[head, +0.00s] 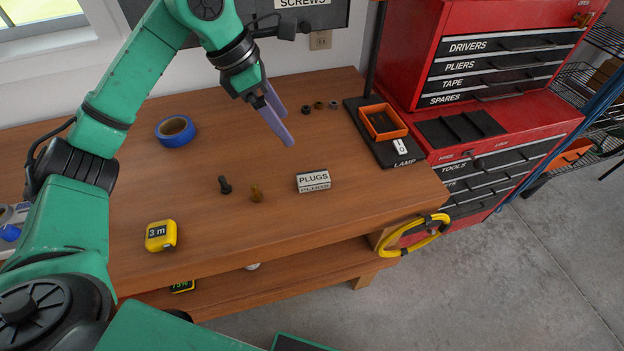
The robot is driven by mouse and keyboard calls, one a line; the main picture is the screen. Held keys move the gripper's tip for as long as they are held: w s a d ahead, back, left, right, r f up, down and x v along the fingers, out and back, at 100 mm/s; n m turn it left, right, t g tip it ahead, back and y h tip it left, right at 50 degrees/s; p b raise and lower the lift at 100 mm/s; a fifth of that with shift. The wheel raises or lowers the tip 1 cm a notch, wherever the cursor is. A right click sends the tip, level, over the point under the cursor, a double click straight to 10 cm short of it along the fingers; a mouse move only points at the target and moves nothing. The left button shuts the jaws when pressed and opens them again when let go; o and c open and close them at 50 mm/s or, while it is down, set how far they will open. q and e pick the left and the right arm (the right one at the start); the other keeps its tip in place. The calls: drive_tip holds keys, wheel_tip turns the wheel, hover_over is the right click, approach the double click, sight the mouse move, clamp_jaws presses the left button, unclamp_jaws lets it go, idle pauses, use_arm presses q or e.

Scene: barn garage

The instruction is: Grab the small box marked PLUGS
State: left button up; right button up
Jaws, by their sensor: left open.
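The small box marked PLUGS (313,181) sits on the wooden workbench (240,225), right of the bench's middle and close to its front edge. It is white and grey, with the word on its top and again on its front side. My left gripper (281,126) is above the bench, behind the box and a little to its left in the picture. Its two purple fingers are apart and hold nothing. The gripper does not touch the box. My right gripper is not in the picture.
A black bolt-like piece (225,185) and a small brown piece (256,194) stand left of the box. A yellow tape measure (161,236), blue tape roll (175,131) and orange tray (382,122) are farther away. A red tool chest (545,130) stands at right.

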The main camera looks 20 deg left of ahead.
use_arm(q)
wheel_tip(320, 180, down, 3)
drive_tip(key=b, duration=0.2)
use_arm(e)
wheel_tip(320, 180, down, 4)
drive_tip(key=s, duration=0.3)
use_arm(q)
drive_tip(key=p, duration=0.2)
approach(313, 177)
drive_tip(key=p+x, duration=0.3)
drive_tip(key=x, duration=0.5)
drive_tip(key=shift+f, duration=0.15)
drive_tip(key=shift+d+f, duration=0.1)
drive_tip(key=shift+f, duration=0.2)
clamp_jaws()
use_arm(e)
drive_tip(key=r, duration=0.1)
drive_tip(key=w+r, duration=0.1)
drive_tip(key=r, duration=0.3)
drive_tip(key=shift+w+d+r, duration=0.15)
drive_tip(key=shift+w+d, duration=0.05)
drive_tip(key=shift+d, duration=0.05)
use_arm(q)
drive_tip(key=shift+r, duration=0.15)
